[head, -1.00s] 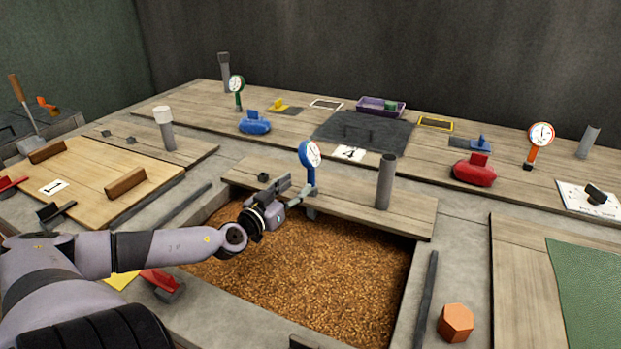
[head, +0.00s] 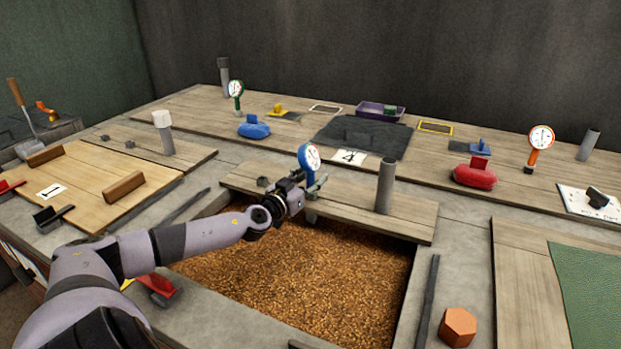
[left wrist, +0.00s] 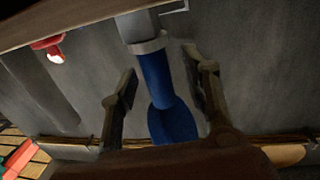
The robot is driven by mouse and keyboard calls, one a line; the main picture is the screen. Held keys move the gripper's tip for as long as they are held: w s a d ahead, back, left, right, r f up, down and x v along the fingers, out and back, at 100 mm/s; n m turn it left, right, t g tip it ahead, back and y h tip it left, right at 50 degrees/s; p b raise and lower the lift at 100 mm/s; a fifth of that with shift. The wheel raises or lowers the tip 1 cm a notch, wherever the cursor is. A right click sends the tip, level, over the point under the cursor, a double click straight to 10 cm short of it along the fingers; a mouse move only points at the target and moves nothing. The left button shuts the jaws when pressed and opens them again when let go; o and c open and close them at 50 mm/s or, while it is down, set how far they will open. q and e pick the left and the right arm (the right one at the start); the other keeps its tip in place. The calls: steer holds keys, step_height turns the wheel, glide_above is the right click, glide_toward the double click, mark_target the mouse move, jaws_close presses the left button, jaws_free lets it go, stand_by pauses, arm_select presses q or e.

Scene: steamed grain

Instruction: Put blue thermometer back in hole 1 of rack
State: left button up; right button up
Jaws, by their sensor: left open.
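The blue thermometer (head: 309,157), with a round white dial, stands upright at the front edge of the plank over the grain. My left gripper (head: 308,187) is at its stem, just below the dial. In the left wrist view the blue stem (left wrist: 155,80) lies between the two open fingers (left wrist: 160,92), with a gap on each side. A grey collar (left wrist: 148,45) sits around the stem's end. I cannot tell which part is the rack or which hole is hole 1. My right gripper is not in view.
A grey upright tube (head: 385,186) stands on the plank (head: 345,205) to the right of the thermometer. Brown grain (head: 300,270) fills the pit below. Behind are a green thermometer (head: 236,90), an orange one (head: 541,140) and a card marked 4 (head: 348,158).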

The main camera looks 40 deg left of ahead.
arm_select(q)
steer(key=shift+c, duration=0.2)
jaws_close()
stand_by(0.4)
